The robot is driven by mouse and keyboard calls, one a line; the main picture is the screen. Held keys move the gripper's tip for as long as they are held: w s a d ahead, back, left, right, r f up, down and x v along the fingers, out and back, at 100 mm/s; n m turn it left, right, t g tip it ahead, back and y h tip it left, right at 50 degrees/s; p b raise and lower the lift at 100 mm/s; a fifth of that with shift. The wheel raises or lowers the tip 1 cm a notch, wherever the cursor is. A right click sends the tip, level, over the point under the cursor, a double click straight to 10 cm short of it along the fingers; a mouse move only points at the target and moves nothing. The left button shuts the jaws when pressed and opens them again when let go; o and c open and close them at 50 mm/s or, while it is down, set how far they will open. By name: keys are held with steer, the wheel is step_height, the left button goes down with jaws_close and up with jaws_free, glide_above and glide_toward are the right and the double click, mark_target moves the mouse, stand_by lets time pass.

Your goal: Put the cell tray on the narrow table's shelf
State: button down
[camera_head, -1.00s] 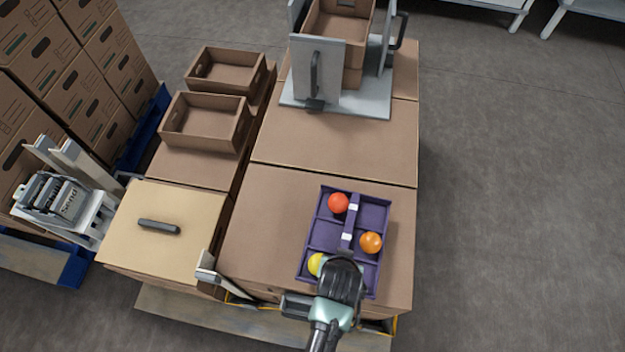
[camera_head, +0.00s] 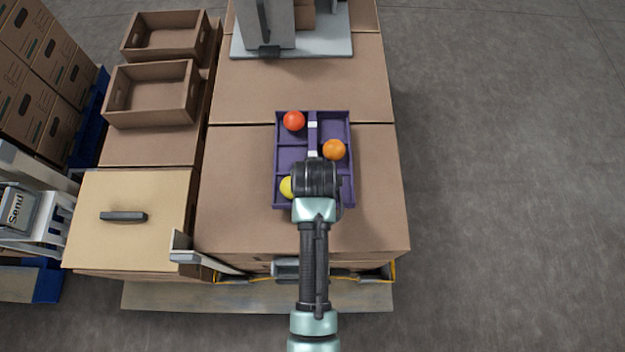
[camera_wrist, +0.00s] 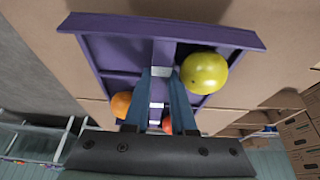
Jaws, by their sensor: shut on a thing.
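The purple cell tray (camera_head: 291,150) is over the front carton top in the head view. It holds a red tomato (camera_head: 293,121), an orange tomato (camera_head: 334,149) and a yellow tomato (camera_head: 287,187), each in its own cell. My gripper (camera_wrist: 161,78) is shut on the tray's middle divider, seen in the wrist view with a finger on each side. The tray (camera_wrist: 112,52) looks about level there. I cannot tell whether it touches the carton. My wrist hides part of the tray's near end in the head view. I cannot make out the narrow table's shelf.
Two open brown crates (camera_head: 152,94) stand on cartons at the left. A tan box lid with a dark handle (camera_head: 124,216) is at the front left. A grey stand (camera_head: 292,46) is at the back. The grey floor (camera_head: 500,180) at the right is clear.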

steer(key=shift+f, duration=1.55)
steer(key=shift+b, duration=0.3)
steer(key=c, duration=0.7)
jaws_free()
steer(key=shift+f, duration=0.1)
steer(key=shift+c, duration=0.2)
